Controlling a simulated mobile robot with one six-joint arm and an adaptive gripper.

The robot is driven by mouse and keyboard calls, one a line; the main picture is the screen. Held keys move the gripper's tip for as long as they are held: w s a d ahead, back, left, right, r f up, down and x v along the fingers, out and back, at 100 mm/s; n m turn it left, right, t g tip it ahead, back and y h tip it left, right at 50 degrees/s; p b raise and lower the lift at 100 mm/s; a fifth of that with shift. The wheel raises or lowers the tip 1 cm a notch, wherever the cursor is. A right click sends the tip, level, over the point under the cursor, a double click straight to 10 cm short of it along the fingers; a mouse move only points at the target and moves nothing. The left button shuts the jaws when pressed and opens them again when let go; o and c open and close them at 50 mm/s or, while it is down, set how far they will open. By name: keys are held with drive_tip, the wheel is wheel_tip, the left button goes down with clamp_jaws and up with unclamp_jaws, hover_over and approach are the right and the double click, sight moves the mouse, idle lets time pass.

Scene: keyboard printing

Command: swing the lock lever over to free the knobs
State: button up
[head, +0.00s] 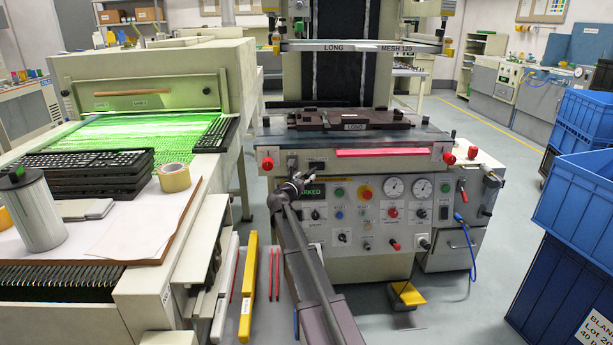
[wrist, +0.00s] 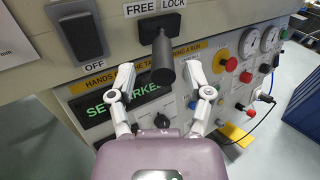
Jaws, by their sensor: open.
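The lock lever (wrist: 163,62) is a short black bar with a rounded end on a dark plate, under a label reading FREE at left and LOCK at right. In the wrist view it projects toward the camera and stands between my fingertips. My gripper (wrist: 159,76) is open, with pale fingers on both sides of the lever; contact cannot be told. In the head view my gripper (head: 291,187) is at the left of the machine's front panel, and I cannot make out the lever clearly. Red knobs (head: 267,163) and (head: 449,158) sit at the bed's front corners.
A black OFF switch (wrist: 82,35) is left of the lever. A green-lettered display (wrist: 103,108) is below. A red button (wrist: 231,64) and gauges (wrist: 250,42) are at right. Blue crates (head: 574,125) stand at the right, a dryer with a green-lit belt (head: 140,130) at the left.

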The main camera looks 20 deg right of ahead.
drive_tip(key=v, duration=0.9)
drive_tip(key=shift+a, duration=0.2)
idle(1.1)
